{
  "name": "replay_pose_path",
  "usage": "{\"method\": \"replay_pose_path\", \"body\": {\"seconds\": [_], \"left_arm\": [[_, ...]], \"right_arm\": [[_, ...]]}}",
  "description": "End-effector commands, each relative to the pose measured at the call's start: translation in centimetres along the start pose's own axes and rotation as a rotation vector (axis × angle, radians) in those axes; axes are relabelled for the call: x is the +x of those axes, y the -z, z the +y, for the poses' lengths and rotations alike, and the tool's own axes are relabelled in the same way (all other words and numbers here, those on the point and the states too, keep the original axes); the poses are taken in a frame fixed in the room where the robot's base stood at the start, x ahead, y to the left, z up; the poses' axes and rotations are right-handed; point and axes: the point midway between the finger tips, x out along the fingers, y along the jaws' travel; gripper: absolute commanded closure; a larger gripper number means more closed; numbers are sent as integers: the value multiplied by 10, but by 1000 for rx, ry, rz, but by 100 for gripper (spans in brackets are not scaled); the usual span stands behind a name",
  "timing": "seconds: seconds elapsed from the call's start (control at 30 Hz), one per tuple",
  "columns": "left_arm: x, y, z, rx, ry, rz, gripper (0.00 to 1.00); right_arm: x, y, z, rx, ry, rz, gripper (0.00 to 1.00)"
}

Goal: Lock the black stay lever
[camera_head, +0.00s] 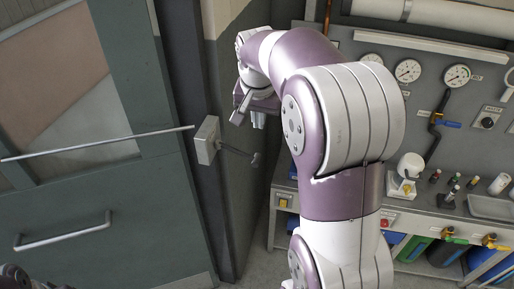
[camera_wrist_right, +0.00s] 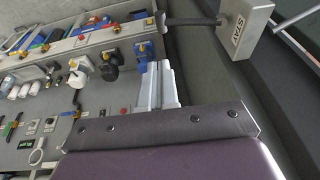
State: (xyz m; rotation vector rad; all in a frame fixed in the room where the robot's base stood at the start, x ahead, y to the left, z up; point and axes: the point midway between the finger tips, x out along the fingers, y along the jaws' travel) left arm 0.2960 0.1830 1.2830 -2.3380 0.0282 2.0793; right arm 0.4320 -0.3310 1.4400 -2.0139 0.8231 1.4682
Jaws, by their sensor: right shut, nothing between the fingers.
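In the right wrist view the lever (camera_wrist_right: 192,20) runs left from the box (camera_wrist_right: 245,24), which is marked "STAY". My right gripper (camera_head: 248,117) is just above the lever in the head view, apart from it, and is shut and empty. Its pale fingers (camera_wrist_right: 157,85) show in the wrist view, below the lever's knob end.
A thin metal rod (camera_head: 95,147) crosses the grey-green door (camera_head: 130,75) to the box. The door has a bar handle (camera_head: 62,232). On the right stands a workbench (camera_head: 440,215) with gauges, valves and small bottles. A dark post stands behind the box.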

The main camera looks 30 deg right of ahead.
Motion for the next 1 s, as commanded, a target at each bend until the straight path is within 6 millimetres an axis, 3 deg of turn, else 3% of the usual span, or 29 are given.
{"method": "replay_pose_path", "body": {"seconds": [0.17, 0.53, 0.67, 0.73, 1.0], "left_arm": [[8, -1, 0, 0, 0, 1, 64], [71, -8, 0, 0, 0, 0, 64], [72, -8, 0, 0, 0, 0, 64], [56, -7, 0, 0, 0, 0, 64], [49, -6, 0, 0, 0, 1, 64]], "right_arm": [[9, -1, 0, -1, 0, 0, 100], [88, -3, 0, -3, 0, 0, 100], [107, -2, 0, -3, -1, -2, 100], [111, -4, -2, -4, -1, -3, 100], [136, -11, -4, -3, 0, -1, 100]]}}
